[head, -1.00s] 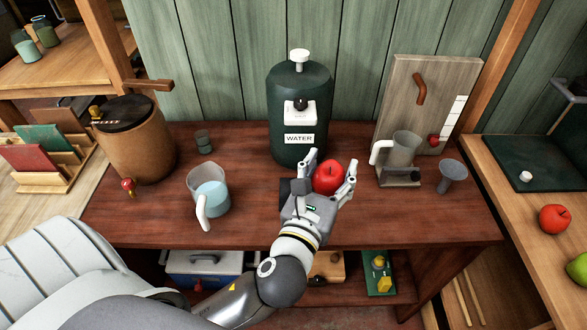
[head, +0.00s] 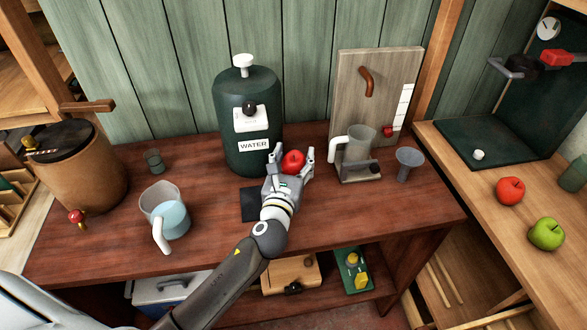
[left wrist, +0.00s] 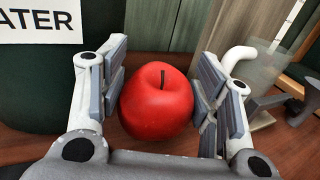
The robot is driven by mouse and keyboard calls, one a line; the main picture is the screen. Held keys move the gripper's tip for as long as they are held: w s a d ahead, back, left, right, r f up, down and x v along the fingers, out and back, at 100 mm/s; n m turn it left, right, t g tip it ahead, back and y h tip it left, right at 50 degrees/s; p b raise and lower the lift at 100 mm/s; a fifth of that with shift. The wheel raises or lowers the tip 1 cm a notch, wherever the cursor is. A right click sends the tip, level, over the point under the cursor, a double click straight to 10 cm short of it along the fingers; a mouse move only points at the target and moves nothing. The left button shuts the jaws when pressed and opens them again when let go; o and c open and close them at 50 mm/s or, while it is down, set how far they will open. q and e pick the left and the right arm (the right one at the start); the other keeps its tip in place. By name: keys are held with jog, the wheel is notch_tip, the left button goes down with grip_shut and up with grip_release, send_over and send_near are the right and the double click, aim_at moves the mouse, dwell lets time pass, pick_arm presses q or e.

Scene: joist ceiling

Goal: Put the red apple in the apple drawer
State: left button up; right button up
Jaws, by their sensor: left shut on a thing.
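A red apple (head: 293,161) is between the fingers of my left gripper (head: 290,163), in front and to the right of the green water dispenser. In the left wrist view the apple (left wrist: 156,101) shows with its dark stem up, a finger pad on each side; my left gripper (left wrist: 158,100) is shut on it. Whether the apple's underside clears the table is hard to tell. A second red apple (head: 510,191) lies on the light wooden counter at the right. No apple drawer can be made out. My right gripper is not in view.
On the dark red table (head: 330,215) stand the water dispenser (head: 249,120), a pitcher of water (head: 165,213), a brown barrel (head: 78,170), a clear jug (head: 354,150) and a grey funnel (head: 408,162). A green apple (head: 547,234) lies on the right counter (head: 470,190).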

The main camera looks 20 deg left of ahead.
aim_at(294, 168)
pick_arm(q)
jog(key=shift+f+b, duration=0.35)
jog(key=shift+f, duration=1.1)
jog(key=shift+f, duration=0.15)
jog(key=o, duration=1.1)
